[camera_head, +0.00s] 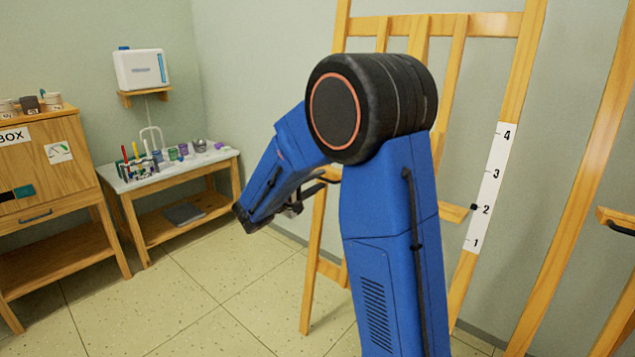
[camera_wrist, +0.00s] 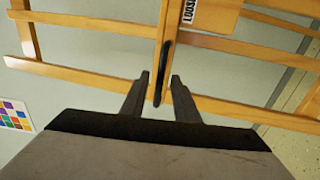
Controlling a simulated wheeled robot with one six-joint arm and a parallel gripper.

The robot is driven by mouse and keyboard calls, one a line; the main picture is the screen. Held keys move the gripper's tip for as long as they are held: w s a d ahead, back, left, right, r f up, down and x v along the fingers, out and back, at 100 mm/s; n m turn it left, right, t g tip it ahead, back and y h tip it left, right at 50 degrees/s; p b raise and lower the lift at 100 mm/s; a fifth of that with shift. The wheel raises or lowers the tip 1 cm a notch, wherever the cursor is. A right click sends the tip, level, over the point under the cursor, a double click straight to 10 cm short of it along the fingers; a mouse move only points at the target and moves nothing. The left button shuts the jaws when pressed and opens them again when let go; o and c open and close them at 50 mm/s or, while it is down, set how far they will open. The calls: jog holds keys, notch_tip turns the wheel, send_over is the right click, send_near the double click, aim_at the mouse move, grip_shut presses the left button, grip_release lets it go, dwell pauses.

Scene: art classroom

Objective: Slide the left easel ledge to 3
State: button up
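The left easel (camera_head: 518,75) is wooden and stands behind my arm. Its right post carries a white scale (camera_head: 490,187) marked 1 to 4. The ledge (camera_head: 453,212) shows on both sides of my arm, its middle hidden, and a black pointer (camera_head: 474,207) at its right end is level with 2. My gripper (camera_head: 304,199) is at the ledge's left part, partly hidden by my arm. In the wrist view my gripper (camera_wrist: 159,82) is open, its fingers on either side of a black handle (camera_wrist: 163,75), with a gap to each. A wooden block (camera_wrist: 212,15) reads "LOOSE".
A second easel (camera_head: 578,170) stands at the right, with its own ledge (camera_head: 617,216). A low table (camera_head: 125,182) with paint supplies and a wooden cabinet (camera_head: 50,165) stand at the left. The tiled floor (camera_head: 215,290) in front is clear.

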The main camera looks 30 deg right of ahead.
jog(key=shift+d, duration=0.1)
grip_shut()
jog(key=r, duration=0.3)
jog(key=d+r, duration=0.1)
jog(key=r, duration=0.6)
jog(key=shift+w+d, duration=0.35)
grip_release()
jog(key=shift+a, duration=0.1)
jog(key=v, duration=1.7)
